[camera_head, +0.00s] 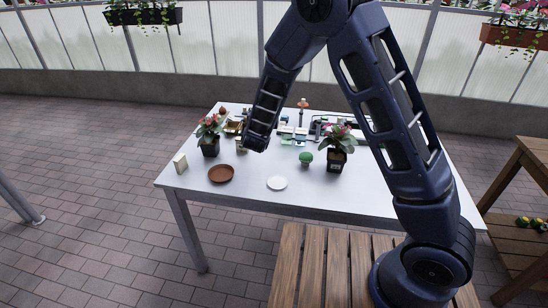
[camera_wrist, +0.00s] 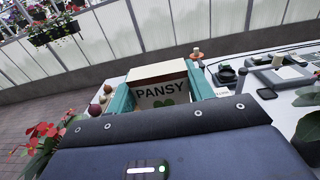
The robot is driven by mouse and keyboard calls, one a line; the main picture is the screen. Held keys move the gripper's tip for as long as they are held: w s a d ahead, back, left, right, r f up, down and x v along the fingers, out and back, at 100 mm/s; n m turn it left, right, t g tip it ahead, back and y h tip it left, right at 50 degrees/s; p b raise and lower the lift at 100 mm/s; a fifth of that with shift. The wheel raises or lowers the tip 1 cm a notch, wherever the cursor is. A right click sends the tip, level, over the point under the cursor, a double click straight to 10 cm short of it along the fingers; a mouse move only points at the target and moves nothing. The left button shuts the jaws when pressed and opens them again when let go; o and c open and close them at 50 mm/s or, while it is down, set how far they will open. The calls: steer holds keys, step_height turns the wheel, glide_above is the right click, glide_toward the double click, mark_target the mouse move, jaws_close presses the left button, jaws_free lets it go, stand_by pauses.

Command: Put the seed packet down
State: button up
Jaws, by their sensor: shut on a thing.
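The seed packet (camera_wrist: 158,92), pale with the word PANSY and a green leaf mark, is in the wrist view. My gripper (camera_wrist: 160,82) is shut on it, with a teal finger at each side. In the head view my gripper (camera_head: 257,140) is over the white table (camera_head: 330,198), behind the brown saucer and right of the left flower pot. The packet is mostly hidden there by my arm, and I cannot tell whether it touches the table.
A brown saucer (camera_head: 221,174), white saucer (camera_head: 277,183), small green plant (camera_head: 306,158) and two potted flowers (camera_head: 210,136) (camera_head: 338,150) stand on the table. A cream box-like item (camera_head: 180,163) stands at the left edge. The front middle is clear. A wooden bench (camera_head: 318,262) is in front.

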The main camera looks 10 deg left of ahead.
steer(key=s+d+r, duration=0.1)
steer(key=s+d, duration=0.2)
steer(key=s, duration=0.4)
steer(key=s+d, duration=0.4)
steer(key=s, duration=0.3)
glide_above(278, 182)
steer(key=shift+h, duration=0.3)
step_height(278, 182, down, 20)
steer(key=shift+a+r, duration=0.1)
steer(key=o, duration=1)
steer(key=shift+f, duration=0.2)
steer(key=shift+c, duration=0.2)
steer(key=shift+r, duration=0.1)
steer(key=s, duration=1.2)
steer(key=shift+r, duration=0.1)
